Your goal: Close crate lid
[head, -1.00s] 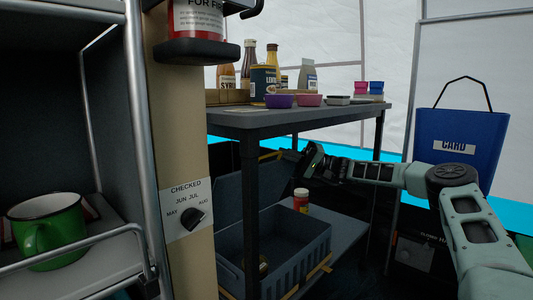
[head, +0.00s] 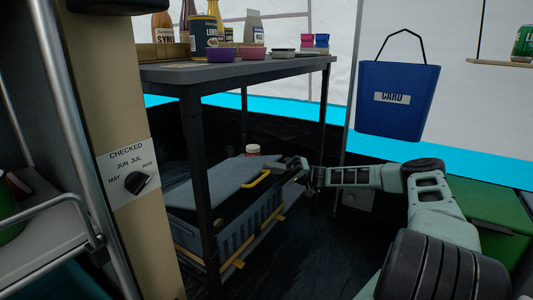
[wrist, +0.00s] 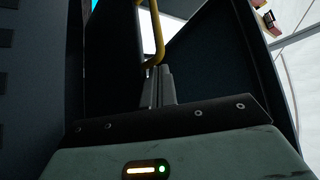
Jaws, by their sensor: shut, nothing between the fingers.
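The blue-grey crate (head: 240,240) stands on the low shelf under the table. Its lid (head: 222,183) is tilted down over the crate, with a dark gap showing between lid and crate at the right. A yellow handle (head: 257,180) is on the lid; a yellow bar, likely this handle, shows beyond my fingers in the wrist view (wrist: 155,45). My gripper (head: 296,170) is at the lid's right end, close to its edge; I cannot tell whether it touches. In the wrist view my gripper's fingers (wrist: 160,85) are together and empty, between dark panels.
A table leg (head: 199,190) stands in front of the crate. The tabletop (head: 230,70) above carries bottles and bowls. A red jar with a pale cap (head: 253,149) is behind the lid. Dark floor right of the shelf is open.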

